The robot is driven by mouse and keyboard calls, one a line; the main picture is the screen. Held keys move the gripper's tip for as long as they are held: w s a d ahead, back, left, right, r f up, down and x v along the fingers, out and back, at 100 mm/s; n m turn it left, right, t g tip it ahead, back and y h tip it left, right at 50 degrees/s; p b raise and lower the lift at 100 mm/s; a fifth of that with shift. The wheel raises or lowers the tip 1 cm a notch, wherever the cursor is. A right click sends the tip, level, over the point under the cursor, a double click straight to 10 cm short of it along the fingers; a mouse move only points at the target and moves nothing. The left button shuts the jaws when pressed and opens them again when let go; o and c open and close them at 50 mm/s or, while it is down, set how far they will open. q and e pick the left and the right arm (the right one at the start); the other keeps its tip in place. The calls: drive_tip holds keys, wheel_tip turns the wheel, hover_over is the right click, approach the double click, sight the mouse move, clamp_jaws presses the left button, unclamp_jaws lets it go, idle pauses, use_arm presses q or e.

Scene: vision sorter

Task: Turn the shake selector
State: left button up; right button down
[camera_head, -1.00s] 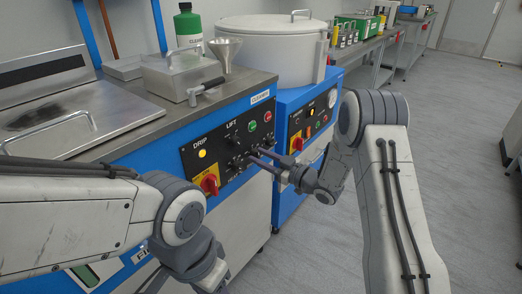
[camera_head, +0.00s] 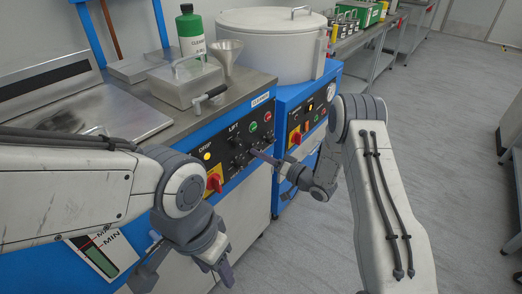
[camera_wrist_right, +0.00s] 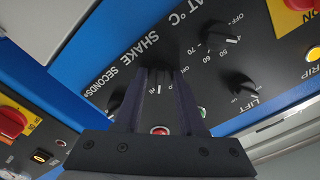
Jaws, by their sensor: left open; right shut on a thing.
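The shake selector is a small dark knob (camera_wrist_right: 159,80) under the SHAKE label on the black control panel (camera_wrist_right: 120,75), seen upside down in the right wrist view. My right gripper (camera_wrist_right: 162,82) has its fingers on both sides of this knob and is shut on it. The fingers hide much of the knob, so its setting cannot be read. In the head view the right gripper (camera_head: 252,154) reaches the panel's right part from the right. My left gripper (camera_head: 186,278) is open and empty, low in front of the blue cabinet, away from the panel.
A LIFT knob (camera_wrist_right: 240,85), a temperature knob (camera_wrist_right: 217,40) and a red-yellow rotary switch (camera_head: 214,180) sit on the same panel. A second machine with a white round lid (camera_head: 270,45) stands to the right. The grey floor (camera_head: 440,150) at right is clear.

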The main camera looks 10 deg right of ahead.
drive_tip(key=shift+m+p, duration=0.75)
drive_tip(key=shift+m, duration=0.75)
drive_tip(key=c, duration=0.5)
unclamp_jaws()
drive_tip(key=v, duration=1)
drive_tip(key=shift+s+d+p, duration=0.15)
drive_tip(key=shift+s+p, duration=0.05)
drive_tip(key=shift+p, duration=0.15)
